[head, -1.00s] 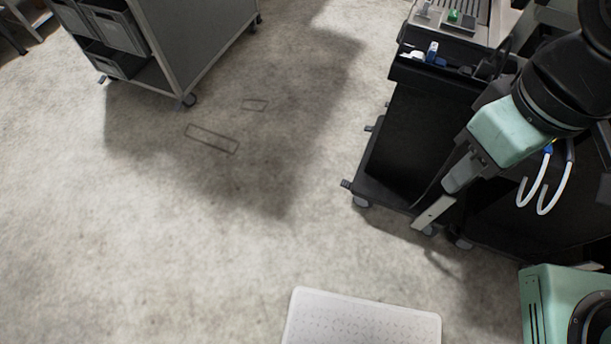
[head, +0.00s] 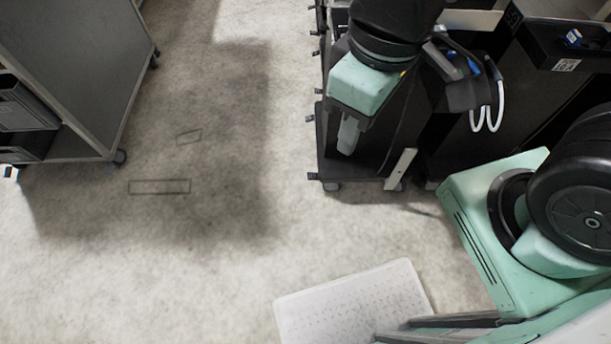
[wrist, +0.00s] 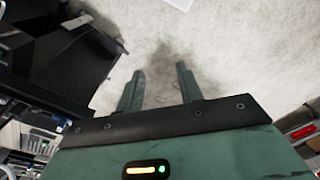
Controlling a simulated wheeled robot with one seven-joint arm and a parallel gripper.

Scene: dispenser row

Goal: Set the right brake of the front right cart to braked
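A black cart (head: 380,130) stands right of centre in the head view, with casters (head: 331,186) low at its front. A small dark pedal (head: 314,177) sticks out at its lower left corner, and similar tabs show further back along that side. I cannot read any pedal's setting. My gripper (head: 348,138) hangs in front of and above this cart, pointing down and covering part of it. In the wrist view my gripper (wrist: 160,72) has its two fingers apart, with only floor between them. A black cart (wrist: 65,65) shows left of the fingers there.
A grey cart (head: 80,70) with bins stands at the left, with a caster (head: 120,156) at its near corner. A pale perforated mat (head: 355,305) lies on the floor at the bottom. White hoses (head: 490,115) hang at the right. Open floor lies between the carts.

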